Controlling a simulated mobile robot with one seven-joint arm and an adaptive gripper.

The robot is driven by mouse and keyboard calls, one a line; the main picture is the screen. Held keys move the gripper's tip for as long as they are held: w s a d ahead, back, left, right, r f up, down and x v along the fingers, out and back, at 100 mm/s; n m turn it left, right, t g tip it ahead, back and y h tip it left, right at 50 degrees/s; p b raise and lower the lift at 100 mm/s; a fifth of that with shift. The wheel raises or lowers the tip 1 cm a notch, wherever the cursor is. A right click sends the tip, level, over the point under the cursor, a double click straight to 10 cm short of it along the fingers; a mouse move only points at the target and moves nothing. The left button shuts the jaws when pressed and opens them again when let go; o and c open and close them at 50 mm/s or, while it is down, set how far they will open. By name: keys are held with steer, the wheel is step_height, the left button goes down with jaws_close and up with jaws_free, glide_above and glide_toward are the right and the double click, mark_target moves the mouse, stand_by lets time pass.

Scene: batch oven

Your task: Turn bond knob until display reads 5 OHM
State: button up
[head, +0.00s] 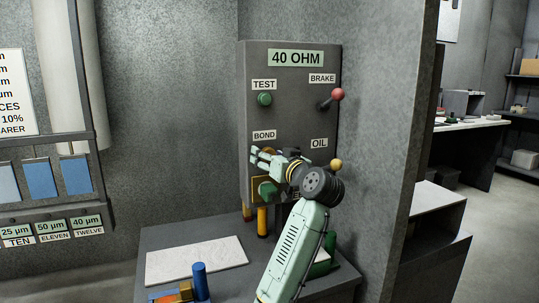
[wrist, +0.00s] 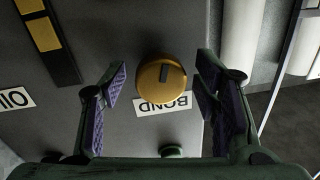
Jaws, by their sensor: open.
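The grey control box (head: 290,122) has a display (head: 296,58) that reads 40 OHM. The BOND label (head: 264,135) is on its lower left. In the wrist view the bond knob (wrist: 161,76) is a round yellow knob with a dark pointer mark, beside the upside-down BOND label (wrist: 162,104). In the head view my gripper and wrist hide the knob. My gripper (head: 257,160) is open in front of the box below the label. In the wrist view its two purple-padded fingers (wrist: 161,80) stand either side of the knob, apart from it.
The box also carries a green TEST button (head: 264,99), a red-balled BRAKE lever (head: 337,95) and a yellow-balled OIL lever (head: 336,164) close to my wrist. A bench (head: 190,232) below holds a white sheet (head: 197,260) and a blue cylinder (head: 200,280). A wall edge stands right.

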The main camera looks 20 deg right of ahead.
steer(key=shift+c, duration=0.2)
steer(key=c, duration=1.1)
steer(key=shift+c, duration=0.2)
